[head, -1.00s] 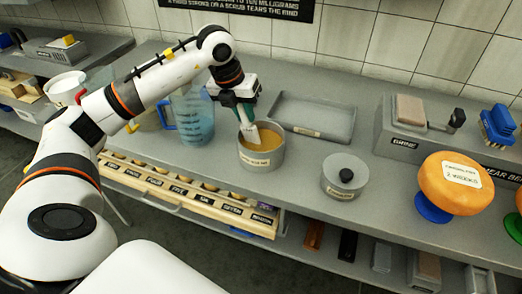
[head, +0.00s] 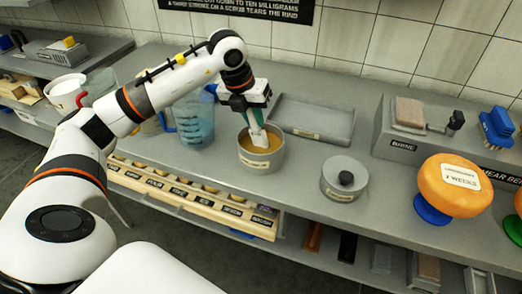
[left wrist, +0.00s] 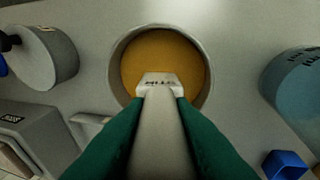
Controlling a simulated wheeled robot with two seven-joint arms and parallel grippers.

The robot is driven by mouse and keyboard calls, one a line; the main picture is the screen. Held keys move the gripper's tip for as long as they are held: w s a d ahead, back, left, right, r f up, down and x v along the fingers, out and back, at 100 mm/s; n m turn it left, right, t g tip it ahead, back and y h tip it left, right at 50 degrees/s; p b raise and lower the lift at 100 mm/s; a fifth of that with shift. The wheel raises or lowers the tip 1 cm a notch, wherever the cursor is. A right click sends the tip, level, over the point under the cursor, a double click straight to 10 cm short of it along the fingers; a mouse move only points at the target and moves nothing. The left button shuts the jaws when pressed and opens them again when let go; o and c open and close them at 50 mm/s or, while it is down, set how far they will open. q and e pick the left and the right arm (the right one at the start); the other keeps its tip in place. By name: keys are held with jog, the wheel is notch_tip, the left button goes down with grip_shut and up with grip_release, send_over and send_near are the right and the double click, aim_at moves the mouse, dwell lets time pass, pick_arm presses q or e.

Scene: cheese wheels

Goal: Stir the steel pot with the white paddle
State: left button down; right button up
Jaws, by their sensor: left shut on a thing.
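The steel pot (head: 262,160) stands on the grey bench in the head view, filled with an orange-yellow liquid. It also shows in the left wrist view (left wrist: 117,62), seen from above. My left gripper (head: 252,108) is above the pot, its green fingers shut on the white paddle (head: 259,137). In the left wrist view the paddle (left wrist: 158,120) points down over the liquid between the green fingers (left wrist: 157,125). Its lower end is inside the pot's rim; how deep it goes I cannot tell. My right gripper is not in view.
A blue measuring jug (head: 195,122) stands close left of the pot. A grey tray (head: 315,112) lies behind right. A lidded grey pot (head: 344,180) stands to the right, with an orange cheese wheel (head: 455,184) on a blue stand farther right. A wooden sample rack (head: 190,198) lies along the front.

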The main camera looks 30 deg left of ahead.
pick_arm(q)
jog(key=shift+r+p, duration=3.8)
jog(key=shift+r, duration=1.45)
jog(key=shift+f, duration=0.1)
